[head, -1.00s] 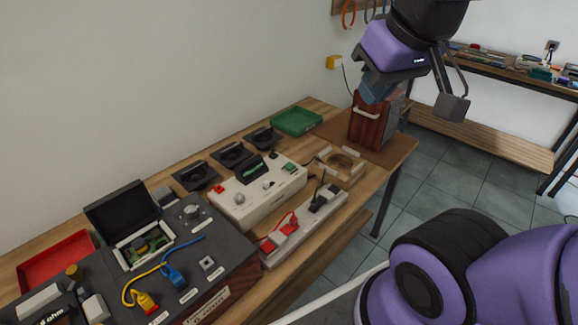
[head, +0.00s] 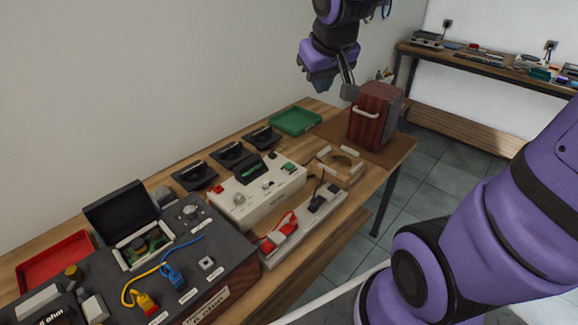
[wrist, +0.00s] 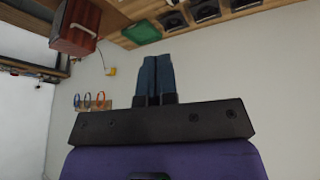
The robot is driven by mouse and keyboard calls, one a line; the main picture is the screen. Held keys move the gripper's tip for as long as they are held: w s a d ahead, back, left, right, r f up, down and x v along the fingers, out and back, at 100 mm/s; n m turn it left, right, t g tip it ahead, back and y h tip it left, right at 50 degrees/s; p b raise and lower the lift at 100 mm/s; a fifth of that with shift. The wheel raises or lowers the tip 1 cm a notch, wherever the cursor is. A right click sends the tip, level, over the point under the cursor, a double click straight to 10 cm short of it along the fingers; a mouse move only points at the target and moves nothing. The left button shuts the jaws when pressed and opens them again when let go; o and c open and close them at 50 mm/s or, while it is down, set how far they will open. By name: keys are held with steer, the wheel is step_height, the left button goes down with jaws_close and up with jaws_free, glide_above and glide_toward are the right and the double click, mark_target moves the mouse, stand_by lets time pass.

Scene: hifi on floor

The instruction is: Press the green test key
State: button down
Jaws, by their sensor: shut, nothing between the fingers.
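A cream instrument box (head: 262,197) stands on the bench in the head view. A small green patch (head: 289,168) on its right top looks like the green test key, but it is too small to be sure. My gripper (head: 321,87) is high above the back of the bench, beyond the instrument and apart from it. Its blue fingers are together and empty in the wrist view (wrist: 156,78). The instrument does not clearly show in the wrist view.
A red-brown toolbox (head: 372,120) stands on the bench just right of and below my gripper. A green tray (head: 296,121) and several black holders line the wall side. A dark console (head: 190,262) with cables is at front left; a power strip (head: 300,235) lies at the front edge.

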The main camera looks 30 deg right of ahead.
steer(key=w+d+f+y, duration=0.1)
steer(key=w+d+f, duration=0.2)
steer(key=w+f, duration=0.85)
steer(key=m+t+y, duration=0.3)
steer(key=m+y, duration=0.1)
glide_above(290, 165)
step_height(290, 165, down, 16)
steer(key=shift+d, duration=0.15)
steer(key=shift+f, duration=0.1)
steer(key=shift+f, duration=4.3)
steer(key=shift+f, duration=0.15)
steer(key=shift+f, duration=0.25)
